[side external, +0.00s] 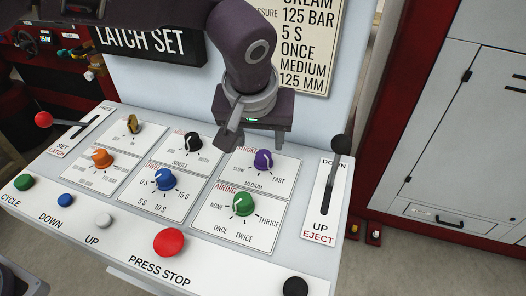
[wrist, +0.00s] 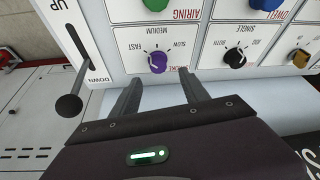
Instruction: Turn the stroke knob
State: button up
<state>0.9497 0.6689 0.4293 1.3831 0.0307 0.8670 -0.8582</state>
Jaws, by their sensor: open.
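The stroke knob is purple (side external: 263,160) and sits on a white plate marked SLOW, MEDIUM and FAST, on the right of the sloped panel. It has a pale pointer line, but I cannot tell exactly which mark it points at. In the wrist view the purple knob (wrist: 158,62) lies just beyond the fingertips, between their lines. My gripper (side external: 252,138) is open and empty, close behind the knob on its upper side. In the wrist view both fingers of my gripper (wrist: 159,78) are spread and apart from the knob.
A black knob (side external: 193,142) is left of the purple one and a green knob (side external: 243,204) is below it. A black-tipped UP/DOWN lever (side external: 339,146) stands to the right. A card (side external: 308,40) on the wall behind reads MEDIUM among other lines. A red press stop button (side external: 168,242) is at the front.

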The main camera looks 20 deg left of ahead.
aim_at(263, 155)
jog(key=x, duration=0.7)
jog(key=shift+d+f, duration=0.15)
jog(key=shift+d, duration=0.05)
grip_shut()
